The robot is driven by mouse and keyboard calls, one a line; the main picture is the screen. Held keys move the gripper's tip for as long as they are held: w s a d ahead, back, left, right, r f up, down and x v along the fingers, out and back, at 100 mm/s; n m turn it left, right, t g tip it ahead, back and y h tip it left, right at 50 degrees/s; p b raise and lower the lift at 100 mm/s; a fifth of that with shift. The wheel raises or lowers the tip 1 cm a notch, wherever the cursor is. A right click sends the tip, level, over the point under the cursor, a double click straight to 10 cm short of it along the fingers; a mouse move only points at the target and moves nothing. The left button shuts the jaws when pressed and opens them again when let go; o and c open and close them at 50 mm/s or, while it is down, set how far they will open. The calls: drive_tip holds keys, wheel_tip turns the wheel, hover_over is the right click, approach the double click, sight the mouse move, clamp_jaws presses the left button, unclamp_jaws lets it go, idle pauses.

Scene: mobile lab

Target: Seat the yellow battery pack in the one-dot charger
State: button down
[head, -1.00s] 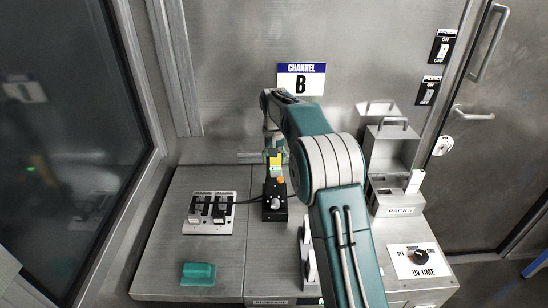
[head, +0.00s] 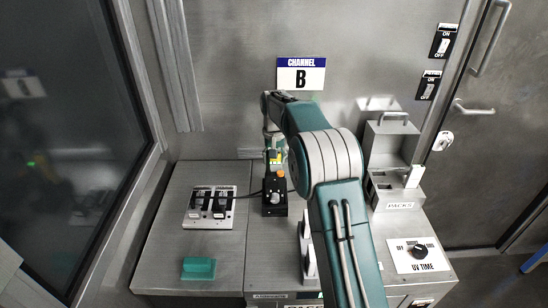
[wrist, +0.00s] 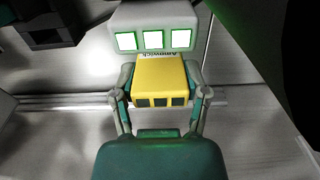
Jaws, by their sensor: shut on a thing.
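The yellow battery pack (wrist: 158,80) sits between the fingers of my gripper (wrist: 160,98) in the wrist view, with dark square contacts on its near edge. My gripper is shut on it. Just beyond the pack is a pale grey unit (wrist: 153,14) with three lit white-green windows; I cannot tell whether they touch. In the head view my gripper (head: 276,150) is at the back of the bench, behind a black box (head: 275,202), and only a little yellow of the pack shows. I cannot make out any one-dot marking, so the one-dot charger is not identified.
The black box has an orange button and a knob. A switch panel (head: 210,207) lies to its left, with a teal block (head: 199,268) in front. A metal PACKS holder (head: 396,205) and UV TIME dial (head: 419,252) stand at right. The left bench top is mostly clear.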

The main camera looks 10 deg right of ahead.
drive_tip(key=shift+f, duration=0.5)
unclamp_jaws()
wheel_tip(320, 180, up, 11)
drive_tip(key=shift+f, duration=0.1)
drive_tip(key=shift+r, duration=0.5)
